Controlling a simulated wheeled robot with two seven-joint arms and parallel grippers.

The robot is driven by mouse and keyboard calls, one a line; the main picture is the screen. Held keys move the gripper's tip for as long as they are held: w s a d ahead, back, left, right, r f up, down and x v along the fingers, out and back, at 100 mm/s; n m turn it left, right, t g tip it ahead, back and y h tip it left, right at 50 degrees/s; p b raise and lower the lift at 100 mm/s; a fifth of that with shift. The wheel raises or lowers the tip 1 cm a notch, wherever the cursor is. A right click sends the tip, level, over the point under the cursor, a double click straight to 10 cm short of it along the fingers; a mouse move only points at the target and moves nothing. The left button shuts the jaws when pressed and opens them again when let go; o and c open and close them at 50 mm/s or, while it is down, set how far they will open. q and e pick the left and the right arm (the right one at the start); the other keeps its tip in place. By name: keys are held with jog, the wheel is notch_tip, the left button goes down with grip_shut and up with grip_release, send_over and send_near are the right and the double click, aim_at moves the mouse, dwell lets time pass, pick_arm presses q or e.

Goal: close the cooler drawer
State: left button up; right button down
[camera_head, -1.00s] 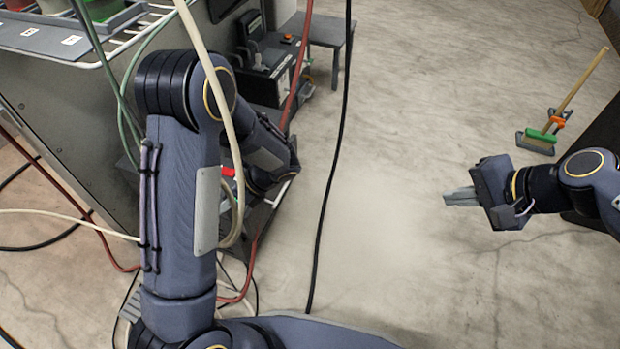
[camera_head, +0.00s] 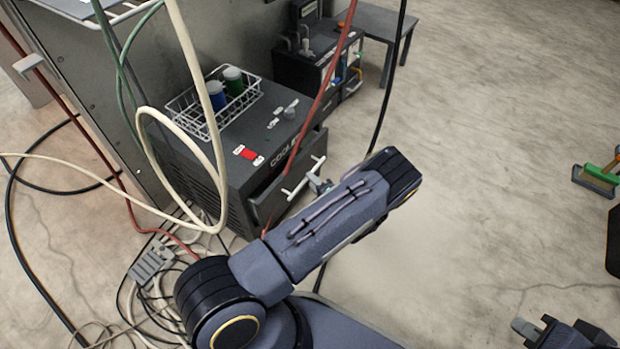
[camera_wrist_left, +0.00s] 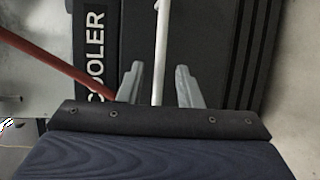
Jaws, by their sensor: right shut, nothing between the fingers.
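The dark cooler (camera_head: 225,150), lettered COOLER, stands on the floor beside a grey metal cabinet. Its drawer (camera_head: 270,195) appears pulled out some way at the front; my arm partly covers that side. A white bar handle (camera_head: 303,178) runs across the drawer front. My left gripper (camera_head: 318,183) is at the handle, partly hidden by my forearm. In the left wrist view its fingers (camera_wrist_left: 158,85) are apart, with the white handle (camera_wrist_left: 161,45) between them and gaps on both sides. My right gripper (camera_head: 518,328) is shut and empty at the lower right, away from the cooler.
A wire basket (camera_head: 195,108) with blue and green jars sits on the cooler. A red hose (camera_head: 322,90), a cream hose (camera_head: 197,75) and a black cable (camera_head: 385,90) hang nearby. A power strip (camera_head: 152,262) and tangled cords lie left. The floor to the right is mostly clear.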

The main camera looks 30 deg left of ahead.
pick_arm(q)
jog(key=shift+b+x, duration=0.35)
jog(key=shift+x, duration=1.4)
jog(key=shift+s, duration=0.1)
grip_shut()
